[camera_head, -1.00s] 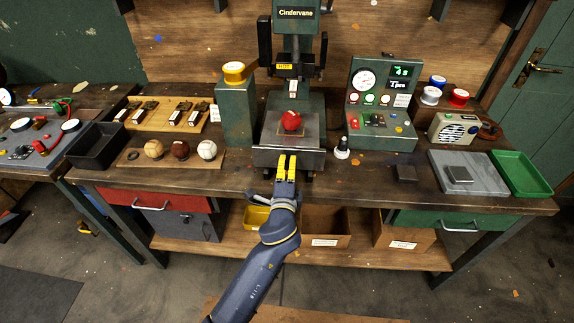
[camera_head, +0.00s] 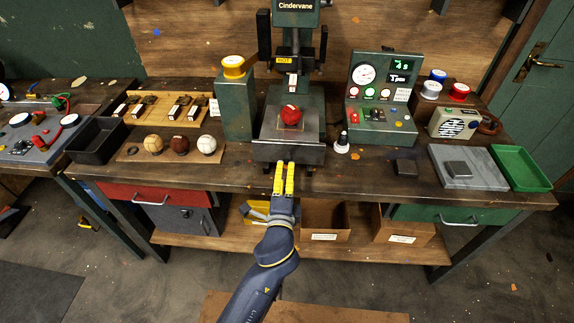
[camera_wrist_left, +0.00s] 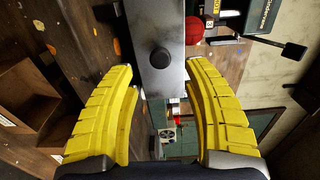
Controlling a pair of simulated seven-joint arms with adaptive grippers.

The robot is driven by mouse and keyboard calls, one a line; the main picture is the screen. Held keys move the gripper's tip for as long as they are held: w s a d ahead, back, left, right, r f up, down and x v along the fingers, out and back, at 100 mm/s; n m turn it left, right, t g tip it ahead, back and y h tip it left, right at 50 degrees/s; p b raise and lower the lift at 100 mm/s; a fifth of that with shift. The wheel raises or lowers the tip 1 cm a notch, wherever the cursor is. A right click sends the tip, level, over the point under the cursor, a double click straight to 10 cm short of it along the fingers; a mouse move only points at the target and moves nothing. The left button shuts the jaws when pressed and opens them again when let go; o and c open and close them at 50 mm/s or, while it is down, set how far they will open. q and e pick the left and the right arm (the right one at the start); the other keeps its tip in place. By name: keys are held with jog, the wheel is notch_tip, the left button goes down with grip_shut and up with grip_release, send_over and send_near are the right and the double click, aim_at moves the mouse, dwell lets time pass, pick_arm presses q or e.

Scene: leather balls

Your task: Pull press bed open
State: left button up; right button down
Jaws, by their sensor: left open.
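The press bed (camera_head: 290,151) is a grey metal slab at the foot of the dark green press (camera_head: 296,70). A red ball (camera_head: 290,115) sits on its plate. My left gripper (camera_head: 284,166) has yellow fingers and stands just in front of the bed's front edge. In the left wrist view the open fingers (camera_wrist_left: 163,85) are spread, with the bed's front face (camera_wrist_left: 158,40) and its round dark knob (camera_wrist_left: 160,57) ahead, between and beyond the tips. The fingers hold nothing. The red ball also shows there (camera_wrist_left: 194,28). My right gripper is not in view.
Left of the press are a green post with a yellow top (camera_head: 235,100) and three balls on a board (camera_head: 180,146). A control box (camera_head: 382,110) stands right. A small black-and-white item (camera_head: 342,142) is near the bed's right side. Below are bins and drawers.

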pick_arm(q)
jog(key=shift+s+a, duration=0.15)
jog(key=shift+s, duration=1.25)
jog(key=shift+s+a, duration=0.15)
jog(key=shift+s, duration=1.25)
